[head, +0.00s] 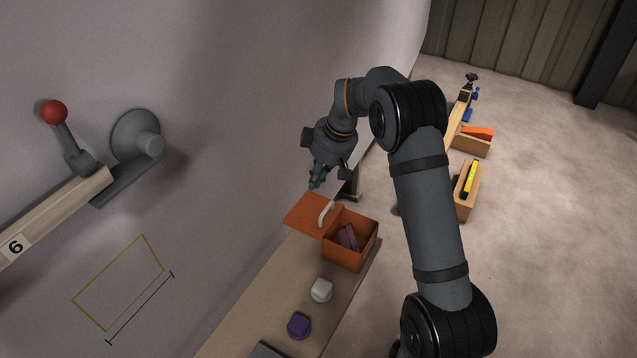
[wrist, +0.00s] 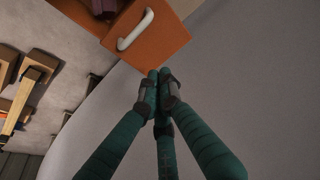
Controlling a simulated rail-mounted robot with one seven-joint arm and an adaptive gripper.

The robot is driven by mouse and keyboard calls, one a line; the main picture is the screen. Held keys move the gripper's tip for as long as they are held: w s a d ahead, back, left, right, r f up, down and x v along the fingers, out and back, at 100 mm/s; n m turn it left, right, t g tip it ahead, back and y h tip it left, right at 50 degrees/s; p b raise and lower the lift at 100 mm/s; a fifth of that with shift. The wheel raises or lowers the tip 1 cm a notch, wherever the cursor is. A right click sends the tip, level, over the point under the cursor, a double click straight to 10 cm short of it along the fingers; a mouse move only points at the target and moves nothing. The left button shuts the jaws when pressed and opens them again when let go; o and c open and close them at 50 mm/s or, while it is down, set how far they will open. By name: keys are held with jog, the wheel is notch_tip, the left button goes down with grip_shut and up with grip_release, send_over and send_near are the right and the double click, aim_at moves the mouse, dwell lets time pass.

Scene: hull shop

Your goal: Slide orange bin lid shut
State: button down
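The orange bin (head: 343,258) stands on a wooden shelf along the wall. Its orange lid (head: 304,210) sits off to the left, toward the wall, leaving much of the bin's mouth open. A white handle (head: 325,213) stands on the lid; it also shows in the wrist view (wrist: 135,29). A dull purple-brown block (head: 348,237) lies inside the bin. My gripper (head: 314,186) is above the lid's far, wall-side edge. In the wrist view my green fingers (wrist: 158,77) are drawn together, empty, with tips near the lid's edge (wrist: 168,45). I cannot tell whether they touch it.
A white knob-like object (head: 321,290) and a purple one (head: 299,325) stand on the shelf (head: 265,310) nearer me. A red-balled lever (head: 54,112) is on the wall at left. Wooden boxes (head: 464,205) stand beyond my arm at right.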

send_over(316, 212)
jog(key=w+a, duration=0.1)
jog(key=a, duration=0.1)
notch_tip(316, 212, down, 7)
jog(key=shift+f, duration=0.1)
jog(key=shift+d, duration=0.3)
jog(key=shift+s+d+r+p, duration=0.15)
jog(key=shift+s+d+p, duration=0.2)
jog(key=shift+d, duration=0.35)
jog(key=shift+s+d+r+p, duration=0.1)
jog(key=shift+s+d, duration=0.3)
jog(key=shift+d, duration=0.25)
jog(key=shift+s+d, duration=0.1)
